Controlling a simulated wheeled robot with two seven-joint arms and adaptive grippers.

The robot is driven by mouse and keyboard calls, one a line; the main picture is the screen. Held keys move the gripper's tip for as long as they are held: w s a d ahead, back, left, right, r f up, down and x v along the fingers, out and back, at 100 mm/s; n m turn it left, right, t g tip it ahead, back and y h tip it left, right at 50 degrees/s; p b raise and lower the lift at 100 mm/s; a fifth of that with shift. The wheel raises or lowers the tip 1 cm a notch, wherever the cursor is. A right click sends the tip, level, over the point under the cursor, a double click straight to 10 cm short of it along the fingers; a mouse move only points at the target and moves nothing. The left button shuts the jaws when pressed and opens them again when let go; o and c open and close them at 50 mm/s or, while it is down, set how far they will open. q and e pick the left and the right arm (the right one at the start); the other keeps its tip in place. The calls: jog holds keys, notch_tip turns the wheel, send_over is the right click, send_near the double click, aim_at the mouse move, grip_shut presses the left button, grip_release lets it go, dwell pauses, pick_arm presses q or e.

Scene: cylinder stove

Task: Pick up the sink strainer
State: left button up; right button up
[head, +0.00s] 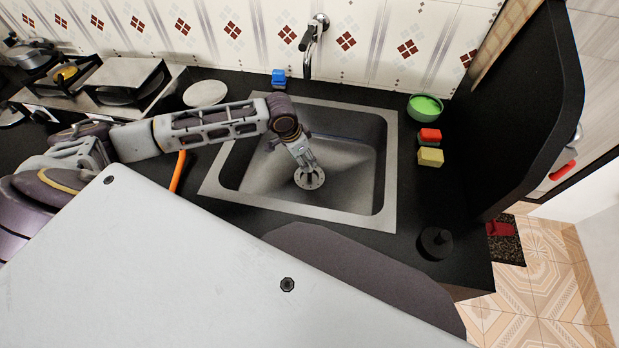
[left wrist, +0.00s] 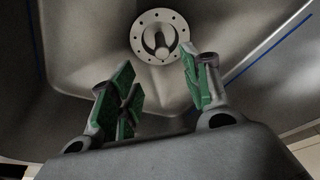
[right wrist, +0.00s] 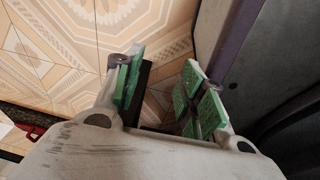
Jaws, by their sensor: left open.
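The sink strainer (head: 309,181) is a round grey disc with small holes around its rim and a raised knob in the middle. It sits at the bottom of the grey sink (head: 391,190). My left gripper (head: 308,166) reaches down into the sink and overlaps the strainer in the head view. In the left wrist view, the strainer (left wrist: 145,22) lies ahead of my left gripper (left wrist: 158,72), whose green-padded fingers are apart with nothing between them. My right gripper (right wrist: 163,70) is open and empty, with floor tiles beyond it; it does not show in the head view.
A faucet (head: 310,40) is on the wall behind the sink. A green bowl (head: 424,108), a red block (head: 430,135) and a yellow sponge (head: 430,157) stand right of the sink. A blue item (head: 278,79) sits behind it. A stove (head: 120,80) is at the left.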

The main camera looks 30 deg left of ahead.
aim_at(310, 175)
pick_arm(q)
jog(key=x, duration=0.3)
jog(key=shift+w+f, duration=0.1)
jog(key=shift+f, duration=0.2)
jog(key=shift+w+f+b, duration=0.15)
jog(key=shift+f+b, duration=0.2)
jog(key=shift+f, duration=0.35)
pick_arm(e)
jog(key=shift+w+a+r, duration=0.15)
jog(key=shift+w+a, duration=0.35)
jog(key=shift+w, duration=0.3)
pick_arm(q)
jog(key=shift+d, duration=0.1)
pick_arm(e)
jog(key=shift+s, duration=0.1)
